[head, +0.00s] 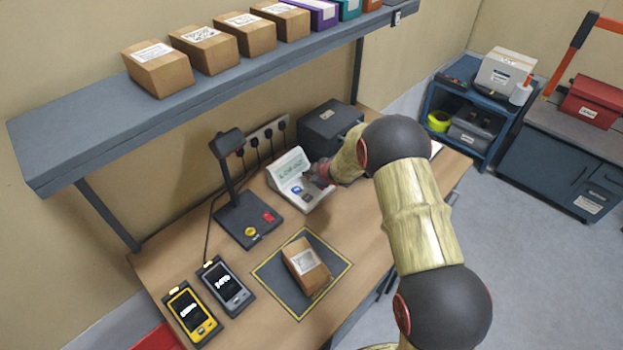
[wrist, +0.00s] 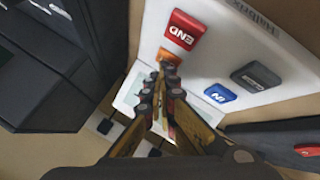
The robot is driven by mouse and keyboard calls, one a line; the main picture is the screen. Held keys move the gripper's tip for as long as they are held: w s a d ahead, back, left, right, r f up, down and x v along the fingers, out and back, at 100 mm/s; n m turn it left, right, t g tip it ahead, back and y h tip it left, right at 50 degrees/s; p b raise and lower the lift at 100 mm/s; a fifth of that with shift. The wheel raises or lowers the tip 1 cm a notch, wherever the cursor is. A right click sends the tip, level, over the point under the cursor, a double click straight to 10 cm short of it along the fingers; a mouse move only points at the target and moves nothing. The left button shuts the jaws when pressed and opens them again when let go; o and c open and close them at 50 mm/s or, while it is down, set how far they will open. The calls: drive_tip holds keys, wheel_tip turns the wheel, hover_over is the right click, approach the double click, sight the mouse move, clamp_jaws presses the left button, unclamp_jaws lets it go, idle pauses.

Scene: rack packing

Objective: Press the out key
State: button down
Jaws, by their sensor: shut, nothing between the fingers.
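A white key terminal (head: 290,193) with a tilted display stands on the bench, and its key face (wrist: 207,50) fills much of the wrist view. There an orange key (wrist: 166,54) sits between the red END key (wrist: 185,29) and the display end; its label is hidden by my fingers, so I cannot read it as the out key. The blue IN key (wrist: 220,94) and a grey key (wrist: 256,76) are to the right. My gripper (wrist: 166,72) is shut and empty, its tips over the orange key; I cannot tell if they touch it. My gripper (head: 322,172) partly covers the terminal in the head view.
A scanner stand (head: 243,218) is left of the terminal, and a dark box (head: 329,126) is behind it. A carton (head: 305,265) lies on a yellow-edged mat (head: 268,270). Two handhelds, yellow (head: 190,312) and grey (head: 226,287), lie front left. A shelf (head: 100,125) overhangs.

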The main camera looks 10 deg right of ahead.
drive_tip(key=shift+r+p, duration=0.8)
wheel_tip(320, 180, up, 5)
drive_tip(key=p, duration=0.4)
drive_tip(key=shift+p, duration=0.35)
drive_tip(key=shift+f, duration=0.1)
idle(0.5)
